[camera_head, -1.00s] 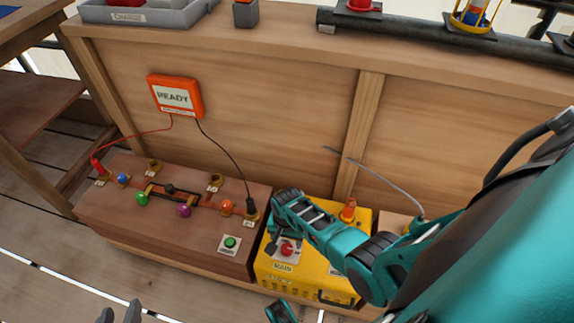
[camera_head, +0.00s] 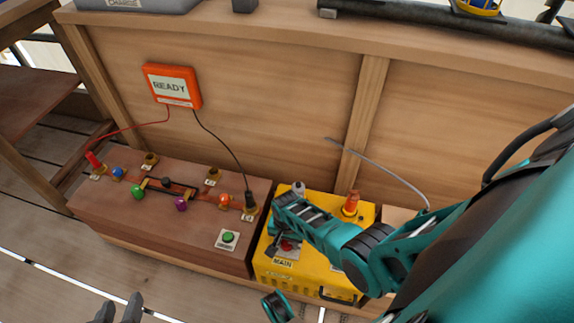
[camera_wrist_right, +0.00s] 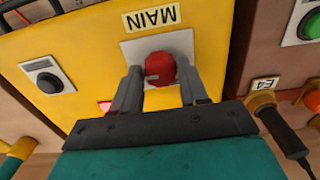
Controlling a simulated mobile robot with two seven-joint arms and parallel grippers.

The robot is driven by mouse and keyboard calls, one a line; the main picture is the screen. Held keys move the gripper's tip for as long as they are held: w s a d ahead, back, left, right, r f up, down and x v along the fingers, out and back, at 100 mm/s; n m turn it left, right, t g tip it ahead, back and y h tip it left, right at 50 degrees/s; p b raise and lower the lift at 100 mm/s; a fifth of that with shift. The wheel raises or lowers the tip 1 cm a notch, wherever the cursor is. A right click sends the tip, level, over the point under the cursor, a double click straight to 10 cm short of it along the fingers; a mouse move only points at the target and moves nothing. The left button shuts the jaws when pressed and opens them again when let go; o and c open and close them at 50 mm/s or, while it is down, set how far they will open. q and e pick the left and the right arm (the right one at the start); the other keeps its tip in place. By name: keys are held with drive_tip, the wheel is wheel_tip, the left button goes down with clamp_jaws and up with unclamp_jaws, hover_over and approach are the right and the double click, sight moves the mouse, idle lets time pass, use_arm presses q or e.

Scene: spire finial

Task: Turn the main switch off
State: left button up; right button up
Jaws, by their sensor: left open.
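The main switch is a red round knob (camera_wrist_right: 160,68) on a pale plate, on the yellow box (camera_head: 310,270) below the wooden panel. A "MAIN" label (camera_wrist_right: 151,18) is beside it, upside down in the right wrist view. My right gripper (camera_wrist_right: 161,80) has one finger on each side of the knob, close against it, and seems shut on it. In the head view the knob (camera_head: 289,245) is partly hidden by my right gripper. My left gripper (camera_head: 118,310) is open and empty at the bottom left edge, away from the boxes.
A brown box (camera_head: 150,218) with coloured knobs, sockets and a green button (camera_head: 229,237) stands left of the yellow box. An orange "READY" display (camera_head: 172,86) hangs on the panel, with red and black cables. An orange lamp (camera_head: 351,203) stands on the yellow box.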

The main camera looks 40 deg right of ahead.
drive_tip(key=c, duration=0.6)
use_arm(q)
drive_tip(key=shift+a+f, duration=0.15)
drive_tip(key=shift+f, duration=0.05)
drive_tip(key=shift+r, duration=0.1)
use_arm(e)
drive_tip(key=shift+n, duration=0.3)
drive_tip(key=n, duration=0.2)
drive_tip(key=shift+n+p, duration=0.3)
drive_tip(key=shift+p, duration=0.1)
drive_tip(key=n, duration=0.4)
drive_tip(key=shift+p, duration=0.3)
drive_tip(key=n, duration=0.5)
drive_tip(key=shift+n, duration=0.4)
use_arm(q)
drive_tip(key=shift+s+a+r, duration=0.15)
drive_tip(key=shift+a+r, duration=0.05)
drive_tip(key=shift+r, duration=0.15)
use_arm(e)
drive_tip(key=shift+n, duration=2.5)
